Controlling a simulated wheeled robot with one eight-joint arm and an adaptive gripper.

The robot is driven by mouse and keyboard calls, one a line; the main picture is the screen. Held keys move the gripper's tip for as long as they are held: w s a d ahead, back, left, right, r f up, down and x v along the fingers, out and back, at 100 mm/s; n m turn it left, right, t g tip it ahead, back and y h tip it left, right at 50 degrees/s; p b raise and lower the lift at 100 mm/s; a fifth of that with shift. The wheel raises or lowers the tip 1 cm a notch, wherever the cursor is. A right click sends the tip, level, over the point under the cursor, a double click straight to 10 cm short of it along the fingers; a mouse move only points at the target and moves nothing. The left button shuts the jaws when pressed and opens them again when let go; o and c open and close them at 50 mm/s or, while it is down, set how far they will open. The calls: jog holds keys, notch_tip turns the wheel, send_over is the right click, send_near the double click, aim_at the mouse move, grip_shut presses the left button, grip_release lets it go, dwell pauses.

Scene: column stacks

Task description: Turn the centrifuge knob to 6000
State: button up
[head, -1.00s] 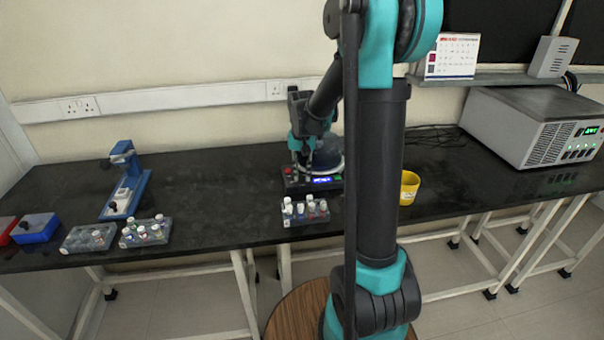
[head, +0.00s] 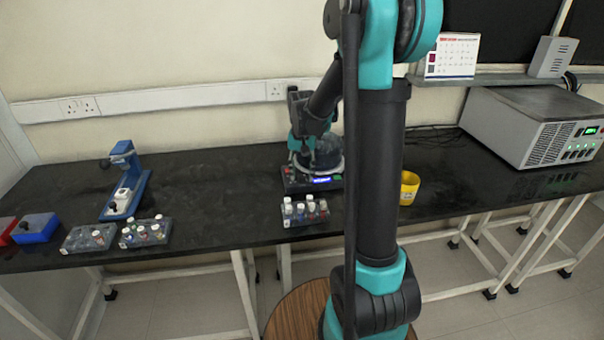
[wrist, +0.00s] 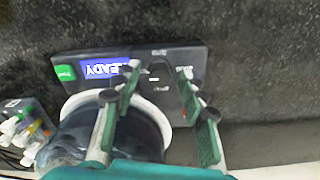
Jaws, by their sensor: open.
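The centrifuge (head: 300,184) stands on the black bench with a round lid and a front panel. In the wrist view its panel (wrist: 220,155) shows upside down, with a lit blue display (wrist: 104,68) that seems to read READY and a green button (wrist: 65,73). The dark knob (wrist: 158,73) sits between the display and a red-marked area. My gripper (wrist: 160,84) is open over the panel, its green-padded fingers on either side of the knob. I cannot tell if they touch it. In the head view my gripper (head: 300,160) is small and partly blends with the centrifuge.
A rack of tubes (head: 305,213) stands in front of the centrifuge. A yellow cup (head: 409,188) is to its right. More tube racks (head: 146,233) and a blue device (head: 125,180) are at left. A grey instrument (head: 530,125) is far right. The bench between is clear.

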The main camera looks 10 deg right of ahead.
aim_at(302, 175)
jog(key=shift+r, duration=0.1)
notch_tip(302, 175, up, 12)
dwell(0.5)
